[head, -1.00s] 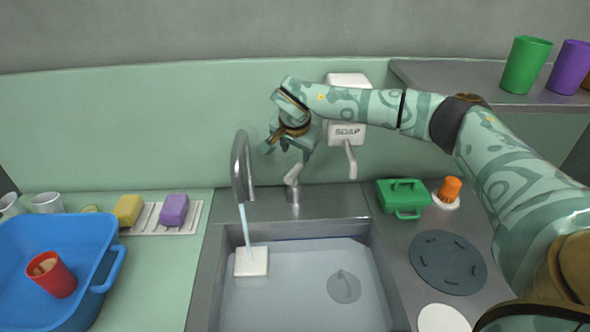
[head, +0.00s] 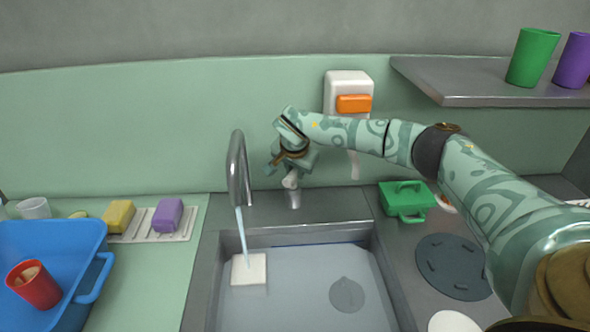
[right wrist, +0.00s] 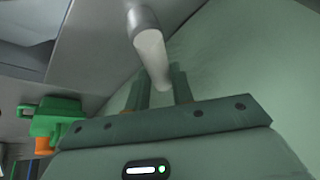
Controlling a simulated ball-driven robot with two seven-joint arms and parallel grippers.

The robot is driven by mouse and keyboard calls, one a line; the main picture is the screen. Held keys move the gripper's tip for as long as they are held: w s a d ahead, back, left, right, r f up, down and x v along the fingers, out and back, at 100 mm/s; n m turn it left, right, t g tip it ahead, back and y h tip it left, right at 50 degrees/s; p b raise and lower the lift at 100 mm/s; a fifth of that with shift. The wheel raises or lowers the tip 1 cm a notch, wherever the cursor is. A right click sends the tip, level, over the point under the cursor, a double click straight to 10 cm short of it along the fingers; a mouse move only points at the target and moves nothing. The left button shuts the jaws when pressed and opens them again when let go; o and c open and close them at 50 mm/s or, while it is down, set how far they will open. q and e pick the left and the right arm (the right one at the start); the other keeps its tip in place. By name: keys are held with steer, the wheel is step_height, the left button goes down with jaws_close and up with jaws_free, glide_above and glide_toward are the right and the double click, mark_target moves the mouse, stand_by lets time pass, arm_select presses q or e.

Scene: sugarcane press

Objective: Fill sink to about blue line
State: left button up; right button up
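The steel sink (head: 210,285) holds water (head: 300,300). A dark blue line (head: 305,243) shows on its back wall, just above the water surface. The faucet (head: 236,170) pours a stream (head: 241,235) into the left part of the sink. My right gripper (head: 290,176) is at the faucet's lever (head: 292,184). In the right wrist view the lever (right wrist: 150,50) reaches in between the two fingers (right wrist: 161,92), which stand apart on either side of its tip. Firm contact cannot be made out. My left gripper is out of view.
A white block (head: 248,270) and a round grey stopper (head: 347,295) show in the sink. A blue tub (head: 95,275) with a red cup (head: 35,285) stands left; a green box (head: 407,198) stands right. A soap dispenser (head: 340,85) hangs behind my right arm.

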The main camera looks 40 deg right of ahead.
steer(key=shift+r, duration=0.1)
steer(key=m+p, duration=0.2)
steer(key=shift+a+r+g+h+p, duration=0.1)
steer(key=shift+r+g+h+p, duration=0.1)
steer(key=shift+g+h+p, duration=0.1)
steer(key=shift+m+g+h+p, duration=0.4)
steer(key=shift+m+p, duration=0.35)
steer(key=shift+m, duration=0.45)
steer(key=shift+f+m+g, duration=0.15)
steer(key=shift+m+g, duration=0.15)
steer(key=shift+m, duration=0.5)
steer(key=shift+s+f+m+g+h, duration=0.15)
steer(key=shift+m+g, duration=0.15)
steer(key=shift+m, duration=0.3)
steer(key=shift+r+m+g+h, duration=0.15)
steer(key=shift+m+g, duration=0.15)
steer(key=shift+m, duration=0.6)
steer(key=o, duration=1)
steer(key=shift+f, duration=0.1)
